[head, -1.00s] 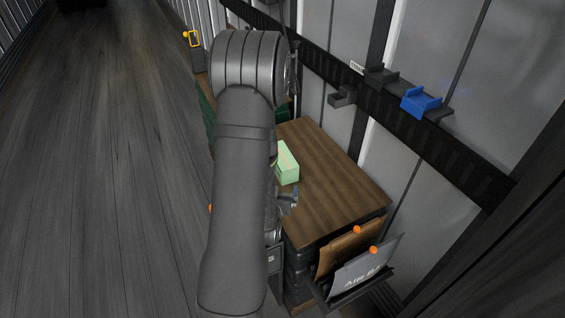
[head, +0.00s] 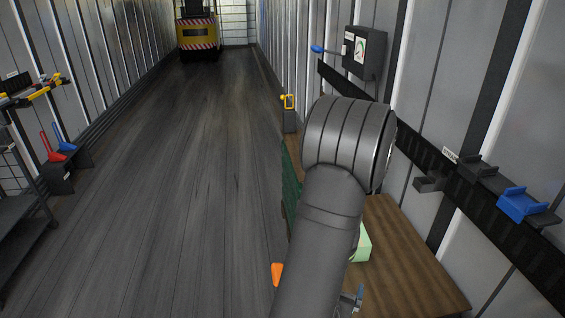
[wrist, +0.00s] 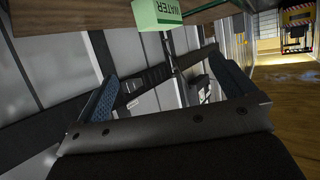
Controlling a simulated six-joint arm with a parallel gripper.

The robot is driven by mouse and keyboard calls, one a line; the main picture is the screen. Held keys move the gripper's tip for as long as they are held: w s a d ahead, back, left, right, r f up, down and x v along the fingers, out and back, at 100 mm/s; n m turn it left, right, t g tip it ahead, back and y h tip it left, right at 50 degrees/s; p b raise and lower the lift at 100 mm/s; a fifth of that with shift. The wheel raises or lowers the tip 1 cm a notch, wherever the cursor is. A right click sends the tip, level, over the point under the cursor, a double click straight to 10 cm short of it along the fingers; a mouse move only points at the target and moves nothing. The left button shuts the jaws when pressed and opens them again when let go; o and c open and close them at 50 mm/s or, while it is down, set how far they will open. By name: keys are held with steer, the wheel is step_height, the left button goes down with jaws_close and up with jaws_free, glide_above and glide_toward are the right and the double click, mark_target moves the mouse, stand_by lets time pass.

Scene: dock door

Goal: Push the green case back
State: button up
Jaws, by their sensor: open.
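A light green box (head: 362,243) sits on the wooden top of a low bench (head: 410,265), partly hidden behind my arm in the head view. It also shows at the top of the wrist view (wrist: 158,14), with the word WATER on it. A darker green thing (head: 291,185) stands along the bench's left side, mostly covered by my arm; I cannot tell its full shape. My gripper (wrist: 165,88) is open, with nothing between its fingers. In the head view only a bit of it shows beside my arm, near the bench's left edge.
An orange piece (head: 277,274) shows just left of my arm. A rack (head: 25,190) stands at left, a yellow vehicle (head: 197,28) far back. The floor between is clear.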

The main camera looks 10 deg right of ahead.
steer(key=c, duration=0.9)
steer(key=shift+w+a+f, duration=0.1)
steer(key=shift+w+f, duration=0.15)
steer(key=shift+w, duration=0.1)
steer(key=c, duration=0.4)
steer(key=w+a+f+n+y, duration=0.1)
steer(key=w+f+n, duration=0.1)
steer(key=w+a+f+n+g+y, duration=0.1)
steer(key=w+f+n+y, duration=0.1)
steer(key=w, duration=0.1)
steer(key=w+a+f+n+y, duration=0.1)
steer(key=w+f+n, duration=0.1)
steer(key=w, duration=0.1)
steer(key=shift+w+f+n+g, duration=0.2)
steer(key=shift+f+n+g, duration=0.1)
steer(key=shift+f+g, duration=0.1)
jaws_close()
steer(key=w+a+f+n+g+y, duration=0.2)
steer(key=w+f+n+g, duration=0.25)
steer(key=w+n, duration=0.3)
steer(key=w+d+r+n+g+h, duration=0.55)
steer(key=w+n+h, duration=0.25)
steer(key=w+n, duration=0.2)
steer(key=x, duration=0.8)
steer(key=shift+s+f, duration=0.1)
steer(key=shift+f, duration=0.15)
steer(key=d, duration=0.3)
steer(key=shift+d+f, duration=0.15)
steer(key=shift+d, duration=0.5)
